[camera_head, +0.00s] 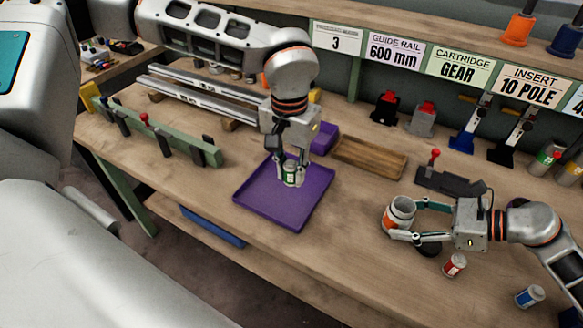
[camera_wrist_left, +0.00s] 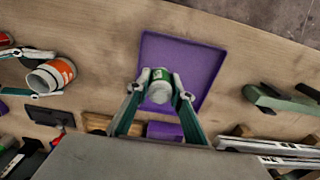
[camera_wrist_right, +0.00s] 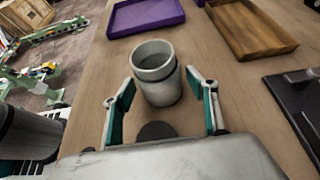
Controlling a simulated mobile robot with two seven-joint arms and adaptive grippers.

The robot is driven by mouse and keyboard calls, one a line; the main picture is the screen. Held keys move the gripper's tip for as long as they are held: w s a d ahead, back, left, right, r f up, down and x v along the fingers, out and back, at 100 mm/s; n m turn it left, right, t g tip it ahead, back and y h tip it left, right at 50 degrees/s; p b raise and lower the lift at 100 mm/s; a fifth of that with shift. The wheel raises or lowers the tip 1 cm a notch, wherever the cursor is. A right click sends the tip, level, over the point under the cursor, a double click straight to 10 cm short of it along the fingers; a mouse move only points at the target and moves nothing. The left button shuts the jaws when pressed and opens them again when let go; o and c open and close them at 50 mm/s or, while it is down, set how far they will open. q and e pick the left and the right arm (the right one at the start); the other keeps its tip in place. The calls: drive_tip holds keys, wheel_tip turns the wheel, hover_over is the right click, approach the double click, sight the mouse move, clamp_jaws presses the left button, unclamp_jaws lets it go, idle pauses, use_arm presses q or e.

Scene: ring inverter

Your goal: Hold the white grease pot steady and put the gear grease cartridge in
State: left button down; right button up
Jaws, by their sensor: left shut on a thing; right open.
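The white grease pot (camera_head: 401,211), with an orange band, stands on the bench right of the purple tray. Its open top and empty-looking inside show in the right wrist view (camera_wrist_right: 156,75). My right gripper (camera_head: 405,220) is open, its fingers spread on either side of the pot; contact cannot be told. The gear grease cartridge (camera_head: 291,176) is small with a green label and pale ends. My left gripper (camera_wrist_left: 160,80) is shut on the cartridge and holds it upright over the purple tray (camera_head: 260,205). Whether the cartridge touches the tray is unclear.
A red cartridge (camera_head: 454,265) and a blue cartridge (camera_head: 529,296) stand near the front right. A wooden tray (camera_head: 370,157) and a black fixture with a red knob (camera_head: 450,184) lie behind the pot. Bench between purple tray and pot is clear.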

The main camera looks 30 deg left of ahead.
use_arm(q)
drive_tip(key=shift+f, duration=0.2)
use_arm(e)
drive_tip(key=shift+a+f, duration=0.15)
drive_tip(key=shift+a, duration=0.25)
drive_tip(key=c, duration=0.7)
idle(0.4)
